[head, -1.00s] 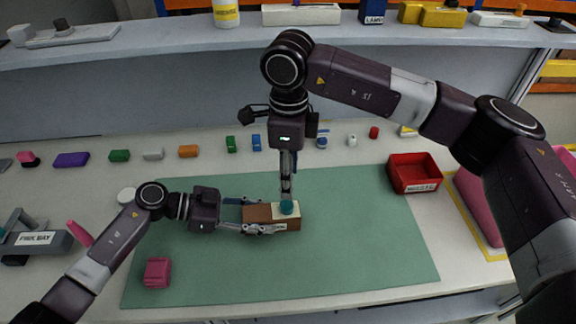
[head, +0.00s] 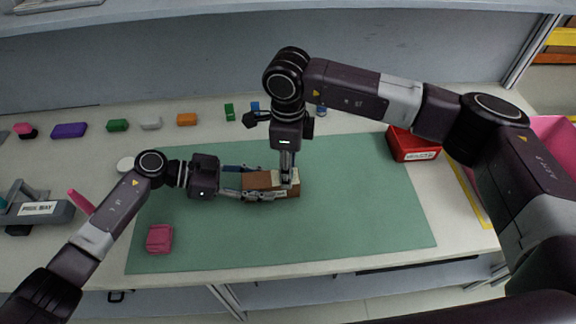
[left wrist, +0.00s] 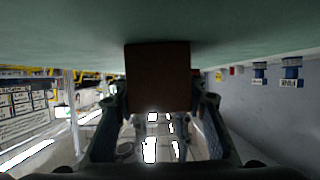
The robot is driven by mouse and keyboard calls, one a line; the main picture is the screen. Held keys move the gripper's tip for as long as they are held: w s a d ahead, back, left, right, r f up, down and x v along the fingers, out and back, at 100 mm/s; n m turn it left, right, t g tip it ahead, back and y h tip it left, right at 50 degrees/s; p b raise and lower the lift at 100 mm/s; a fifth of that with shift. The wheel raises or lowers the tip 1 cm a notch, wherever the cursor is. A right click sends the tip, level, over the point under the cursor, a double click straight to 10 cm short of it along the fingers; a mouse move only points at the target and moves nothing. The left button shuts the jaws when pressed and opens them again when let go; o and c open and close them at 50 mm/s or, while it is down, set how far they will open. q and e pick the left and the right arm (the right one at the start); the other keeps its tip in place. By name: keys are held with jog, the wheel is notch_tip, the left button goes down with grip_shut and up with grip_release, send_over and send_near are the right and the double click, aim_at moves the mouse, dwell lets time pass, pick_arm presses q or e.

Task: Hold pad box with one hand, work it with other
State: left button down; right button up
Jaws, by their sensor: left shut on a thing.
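In the left wrist view the brown end of the box (left wrist: 158,76) sits between the two fingers. My right gripper (head: 287,182) points straight down at the cream end. Its fingertips are at the box top and hide the teal round part there. I cannot tell how far its fingers are apart.
A pink block (head: 159,239) lies on the mat's left. A red bin (head: 411,148) stands at the right behind my right arm. Several small coloured blocks, such as a purple one (head: 69,130), line the back. A grey labelled fixture (head: 38,209) stands far left. The mat's front is clear.

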jog(key=c, duration=0.9)
grip_shut()
jog(key=shift+r, duration=0.2)
jog(key=shift+r, duration=2.85)
pick_arm(q)
jog(key=c, duration=1.1)
grip_release()
jog(key=shift+c, duration=0.2)
jog(key=shift+a, duration=0.1)
